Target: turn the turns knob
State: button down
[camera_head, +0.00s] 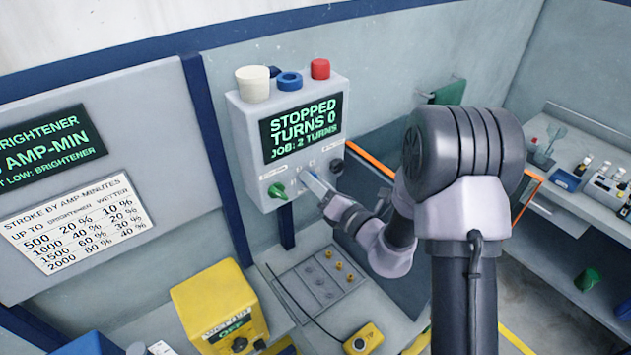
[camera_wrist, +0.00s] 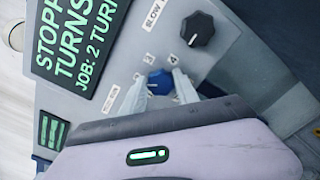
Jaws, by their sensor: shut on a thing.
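The control box (camera_head: 238,120) on the wall has a dark screen (camera_head: 301,127) reading "STOPPED", "TURNS 0" and "JOB: 2 TURNS" in green. The turns knob (camera_wrist: 160,80) is small and blue, with numbers including 3 and 4 printed around it in the wrist view. My gripper (camera_wrist: 160,87) has one finger on each side of the knob and is shut on it. A small white mark shows on the knob, but I cannot tell exactly which number it points to. In the head view my gripper (camera_head: 313,183) reaches the box's lower front and mostly hides the knob.
A black knob (camera_wrist: 197,29), marked "SLOW" beside it, is close to my fingers. A cream cup (camera_head: 253,85), blue ring (camera_head: 289,81) and red cylinder (camera_head: 320,69) sit on top. A yellow box (camera_head: 215,308) stands below.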

jog(key=c, duration=0.9)
grip_release()
jog(key=p+v, duration=0.3)
jog(key=v, duration=1.4)
jog(key=shift+s+d+p, duration=0.2)
jog(key=shift+s+p, duration=0.05)
jog(key=shift+p, duration=0.15)
